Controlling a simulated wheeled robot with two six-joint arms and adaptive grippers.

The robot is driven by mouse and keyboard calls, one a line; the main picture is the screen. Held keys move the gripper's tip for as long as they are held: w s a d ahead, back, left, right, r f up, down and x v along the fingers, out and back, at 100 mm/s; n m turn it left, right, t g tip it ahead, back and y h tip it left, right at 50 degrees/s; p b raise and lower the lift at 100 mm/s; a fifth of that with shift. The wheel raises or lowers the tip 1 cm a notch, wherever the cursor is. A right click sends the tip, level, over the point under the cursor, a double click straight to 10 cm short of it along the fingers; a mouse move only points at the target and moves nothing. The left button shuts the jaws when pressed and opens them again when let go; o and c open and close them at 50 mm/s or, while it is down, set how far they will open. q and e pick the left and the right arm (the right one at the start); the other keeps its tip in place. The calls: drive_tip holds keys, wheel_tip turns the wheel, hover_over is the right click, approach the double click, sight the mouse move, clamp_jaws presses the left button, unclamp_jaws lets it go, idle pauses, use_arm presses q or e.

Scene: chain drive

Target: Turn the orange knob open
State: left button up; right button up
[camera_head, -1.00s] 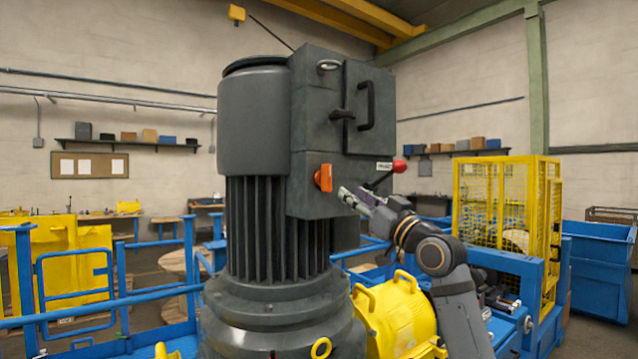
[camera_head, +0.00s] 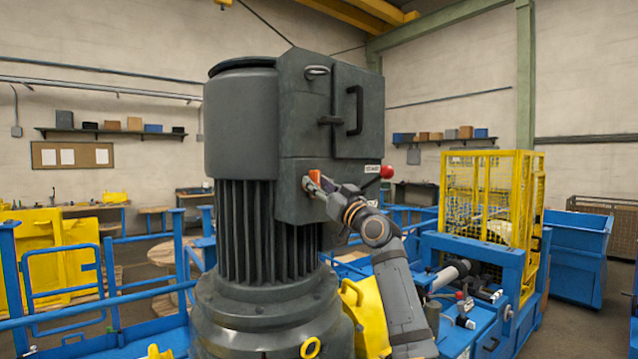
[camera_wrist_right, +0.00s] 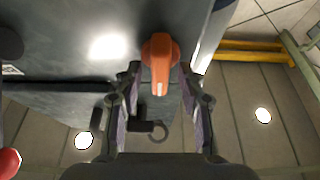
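The orange knob (camera_head: 315,175) sits on the lower front of the dark grey box on the motor housing. My right gripper (camera_head: 316,187) is at the knob and hides its lower part in the head view. In the right wrist view the knob (camera_wrist_right: 160,60) lies between the tips of my right gripper's fingers (camera_wrist_right: 159,72), with a pale mark on its end. The fingers stand apart on either side, with gaps visible, so the gripper looks open. My left gripper is in neither view.
A lever with a red ball (camera_head: 386,172) sticks out right of the knob, close to my right forearm; the ball also shows in the right wrist view (camera_wrist_right: 9,162). A black door handle (camera_head: 355,110) is above. Blue railings (camera_head: 95,255) stand at left.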

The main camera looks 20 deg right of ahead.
clamp_jaws()
drive_tip(key=m+h+p, duration=0.1)
drive_tip(key=m, duration=0.1)
drive_tip(key=m+h+p, duration=0.1)
drive_tip(key=m+p, duration=0.1)
drive_tip(key=shift+r+m+t, duration=0.2)
drive_tip(key=shift+m+t, duration=0.1)
drive_tip(key=m+h+p, duration=0.1)
drive_tip(key=m+p, duration=0.1)
drive_tip(key=m, duration=0.1)
drive_tip(key=m+h+p, duration=0.2)
drive_tip(key=m, duration=0.1)
drive_tip(key=shift+h, duration=0.3)
drive_tip(key=m+h+p, duration=0.1)
drive_tip(key=m, duration=0.2)
drive_tip(key=m+g+h+p, duration=0.1)
drive_tip(key=m+p, duration=0.1)
drive_tip(key=shift+f+m+g, duration=0.1)
drive_tip(key=shift+m+g, duration=0.2)
drive_tip(key=shift+m, duration=0.1)
drive_tip(key=m+g+p, duration=0.1)
drive_tip(key=m+p, duration=0.1)
drive_tip(key=m, duration=0.2)
drive_tip(key=shift+f+h, duration=0.1)
drive_tip(key=shift+h, duration=0.3)
drive_tip(key=shift+m+g+p, duration=0.3)
drive_tip(key=shift+m+g, duration=0.3)
drive_tip(key=shift+m, duration=0.3)
drive_tip(key=shift+f, duration=0.15)
